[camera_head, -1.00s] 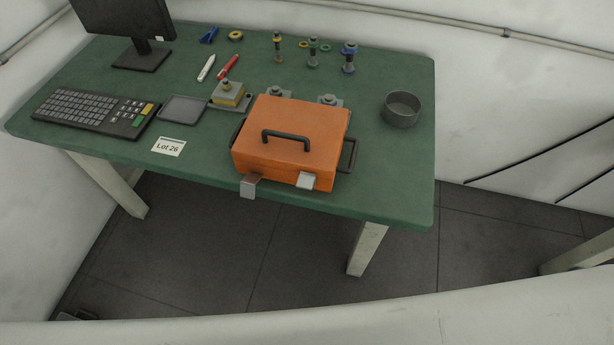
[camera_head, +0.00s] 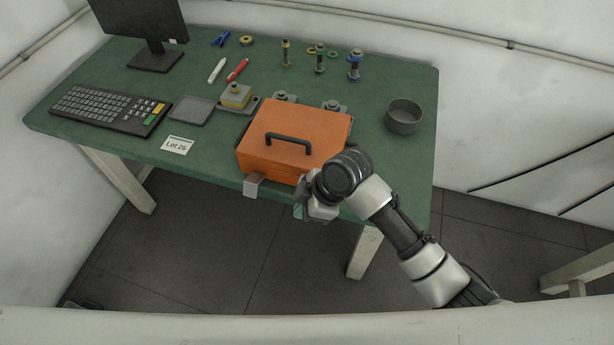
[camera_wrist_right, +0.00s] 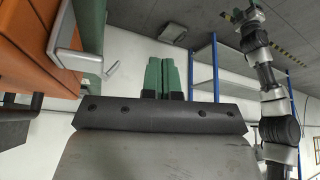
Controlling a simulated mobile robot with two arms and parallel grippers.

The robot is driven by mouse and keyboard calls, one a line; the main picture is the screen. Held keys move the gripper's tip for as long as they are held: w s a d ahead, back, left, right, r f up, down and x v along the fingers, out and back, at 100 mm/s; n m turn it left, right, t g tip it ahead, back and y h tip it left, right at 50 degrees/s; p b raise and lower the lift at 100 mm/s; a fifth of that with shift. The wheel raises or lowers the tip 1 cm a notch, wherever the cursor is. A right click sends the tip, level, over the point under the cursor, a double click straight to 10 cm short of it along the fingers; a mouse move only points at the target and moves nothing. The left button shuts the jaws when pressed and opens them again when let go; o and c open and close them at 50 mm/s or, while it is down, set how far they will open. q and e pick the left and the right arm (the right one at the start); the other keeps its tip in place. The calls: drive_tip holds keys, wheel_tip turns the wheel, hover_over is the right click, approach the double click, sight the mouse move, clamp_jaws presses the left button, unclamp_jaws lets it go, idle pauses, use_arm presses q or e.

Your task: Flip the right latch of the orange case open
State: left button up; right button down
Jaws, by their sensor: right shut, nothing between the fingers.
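The orange case (camera_head: 290,135) lies closed on the green table, its black handle on the lid. Its left latch (camera_head: 253,187) sticks out from the front. The right latch is hidden behind my right gripper (camera_head: 302,212) in the head view. In the right wrist view, a silver latch (camera_wrist_right: 66,40) shows close up on the orange case (camera_wrist_right: 28,48), left of the fingers. My right gripper, with green fingertips (camera_wrist_right: 165,76), is shut and empty, beside the case front with a visible gap. My left gripper (camera_wrist_right: 246,16) appears small at the top right; its opening is unclear.
A grey round bowl (camera_head: 404,117) stands right of the case. A keyboard (camera_head: 108,109), grey tray (camera_head: 191,109) and Lot 26 card (camera_head: 177,145) lie left. Several bolts stand behind. The space before the table's front edge is open.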

drive_tip(key=w+r+n+g+h, duration=0.1)
drive_tip(key=w+r+n+h, duration=0.1)
drive_tip(key=w+r+n, duration=0.2)
drive_tip(key=w+d+r+n+g+h, duration=0.1)
drive_tip(key=w+r+n, duration=0.4)
drive_tip(key=r+n, duration=0.5)
drive_tip(key=shift+r+g+h, duration=0.5)
drive_tip(key=shift+r+h, duration=0.3)
drive_tip(key=shift+r, duration=0.15)
drive_tip(key=x, duration=0.4)
drive_tip(key=p+x, duration=0.1)
drive_tip(key=x, duration=0.3)
drive_tip(key=p+x, duration=0.1)
drive_tip(key=x, duration=0.4)
drive_tip(key=shift+w+d, duration=0.2)
drive_tip(key=shift+w, duration=0.2)
drive_tip(key=shift+f+p, duration=0.3)
drive_tip(key=shift+f, duration=0.3)
drive_tip(key=shift+f, duration=0.1)
